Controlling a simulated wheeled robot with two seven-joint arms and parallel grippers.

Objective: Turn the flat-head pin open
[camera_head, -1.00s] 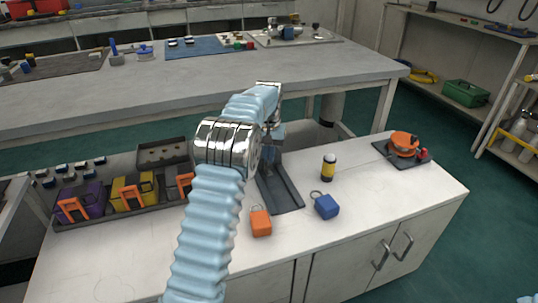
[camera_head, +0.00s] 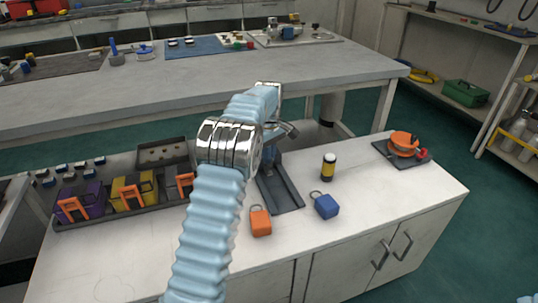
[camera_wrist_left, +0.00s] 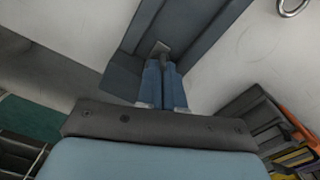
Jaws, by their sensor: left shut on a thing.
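The flat-head pin (camera_wrist_left: 160,48) shows in the left wrist view as a small grey piece at the tips of my left gripper's blue fingers. My left gripper (camera_wrist_left: 162,68) is shut on it; the fingers cover most of the pin. Below the fingertips lies a dark grey channel-shaped holder (camera_wrist_left: 195,45) with raised sides. In the head view this holder (camera_head: 283,192) lies on the white cabinet top, and my left gripper (camera_head: 268,168) points down at its far end. My forearm and wrist hide part of that spot, and the pin cannot be made out there. My right gripper is out of view.
A dark tray (camera_head: 110,212) with padlock-like blocks is at left. An orange reel (camera_head: 403,143) sits at far right.

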